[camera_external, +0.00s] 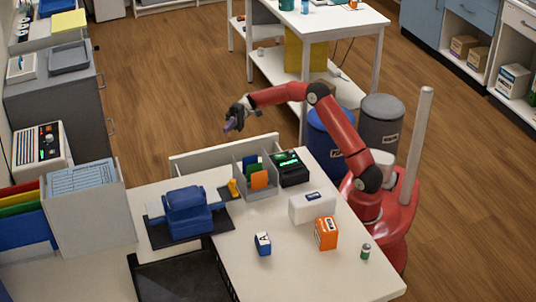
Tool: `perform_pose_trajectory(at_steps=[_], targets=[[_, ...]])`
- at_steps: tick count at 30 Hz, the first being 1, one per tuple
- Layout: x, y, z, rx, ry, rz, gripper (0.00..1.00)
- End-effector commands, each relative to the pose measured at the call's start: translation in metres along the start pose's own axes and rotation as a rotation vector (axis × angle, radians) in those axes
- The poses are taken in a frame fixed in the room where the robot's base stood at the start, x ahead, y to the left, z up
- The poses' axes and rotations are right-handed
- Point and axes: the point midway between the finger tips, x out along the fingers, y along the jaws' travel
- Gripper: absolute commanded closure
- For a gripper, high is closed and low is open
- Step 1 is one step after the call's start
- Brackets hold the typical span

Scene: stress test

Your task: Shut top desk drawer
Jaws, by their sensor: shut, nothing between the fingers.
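The white desk (290,262) stands in the lower middle of the picture. A pale drawer (222,147) sticks out from its far side, with its long front panel standing clear of the desk. My red arm reaches over from the right. My gripper (232,124) is shut and empty, just beyond and above the drawer's front panel in the picture. I cannot tell whether it touches the panel.
On the desk are a grey organizer (257,184), a black device (289,168), a blue machine (187,212), a white box (312,206) and an orange box (326,233). Blue (331,138) and grey (382,122) bins stand beside my arm. Open wooden floor lies beyond the drawer.

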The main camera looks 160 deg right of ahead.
Motion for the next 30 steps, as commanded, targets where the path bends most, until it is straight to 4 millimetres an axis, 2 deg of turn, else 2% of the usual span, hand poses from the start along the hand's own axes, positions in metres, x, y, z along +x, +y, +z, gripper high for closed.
perform_pose_trajectory(at_steps=[1, 6, 8, 12, 18, 30], targets=[[0.013, -0.001, 0.001, 0.002, -0.004, 0.000, 1.00], [0.049, -0.001, 0.001, 0.000, -0.003, 0.001, 1.00], [0.059, -0.001, 0.002, 0.002, -0.002, 0.002, 1.00], [0.072, -0.001, 0.018, 0.002, 0.000, 0.002, 1.00], [0.081, 0.000, 0.027, 0.001, 0.001, 0.002, 1.00], [0.083, 0.001, 0.029, 0.001, 0.001, 0.002, 1.00]])
